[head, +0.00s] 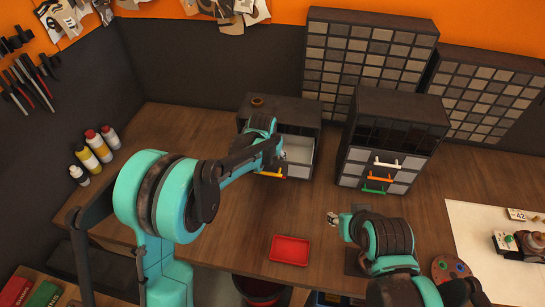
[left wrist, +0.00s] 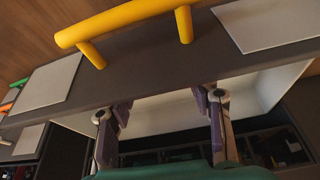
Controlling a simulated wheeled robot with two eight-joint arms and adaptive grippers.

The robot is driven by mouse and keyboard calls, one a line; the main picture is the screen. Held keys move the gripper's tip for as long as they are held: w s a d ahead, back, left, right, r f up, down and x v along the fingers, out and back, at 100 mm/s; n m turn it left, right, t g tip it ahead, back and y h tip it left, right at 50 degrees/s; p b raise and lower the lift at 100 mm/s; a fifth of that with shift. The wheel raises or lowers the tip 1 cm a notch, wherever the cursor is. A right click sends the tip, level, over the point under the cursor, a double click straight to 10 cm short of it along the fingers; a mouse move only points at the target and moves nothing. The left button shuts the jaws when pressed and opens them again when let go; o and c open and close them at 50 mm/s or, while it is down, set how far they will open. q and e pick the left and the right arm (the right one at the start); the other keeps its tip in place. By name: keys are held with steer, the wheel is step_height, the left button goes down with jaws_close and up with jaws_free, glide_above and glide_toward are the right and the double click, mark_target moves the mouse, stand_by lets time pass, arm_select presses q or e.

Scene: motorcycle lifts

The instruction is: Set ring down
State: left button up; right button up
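A small brown round thing (head: 257,101), ring-like in outline, sits on top of the low dark cabinet (head: 300,110); I cannot tell for sure that it is the ring. The cabinet's drawer (head: 299,150) with the yellow handle (head: 272,174) is pulled open, and its pale inside shows. My left gripper (head: 284,156) is at the open drawer. In the left wrist view its two fingers (left wrist: 160,108) are apart, with nothing seen between them, just behind the drawer front and yellow handle (left wrist: 130,22). My right gripper (head: 333,219) is over the table, its fingers too small to read.
A red tray (head: 289,250) lies near the table's front edge. A taller cabinet (head: 394,135) with white, orange and green handles stands right of the open drawer. Bottles (head: 94,150) stand at the left, and a white mat (head: 485,240) lies at the right.

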arm_select(q)
steer(key=shift+r, duration=0.2)
steer(key=p+v, duration=0.1)
steer(key=v, duration=1)
steer(key=shift+s+a+r, duration=0.1)
steer(key=shift+s+r, duration=0.05)
steer(key=shift+r, duration=0.25)
steer(key=s+a+r+n+t, duration=0.1)
steer(key=s+a+r, duration=0.3)
steer(key=s+a, duration=0.65)
steer(key=s+a+f+n+t, duration=0.1)
steer(key=s+a, duration=0.1)
steer(key=s, duration=0.5)
steer(key=s+a+f+n+y, duration=0.1)
steer(key=s+a+f, duration=0.1)
steer(key=s, duration=0.5)
steer(key=shift+s+a+f+t, duration=0.3)
steer(key=shift+s+a+t, duration=0.1)
steer(key=shift+a, duration=0.45)
steer(key=shift+w, duration=0.1)
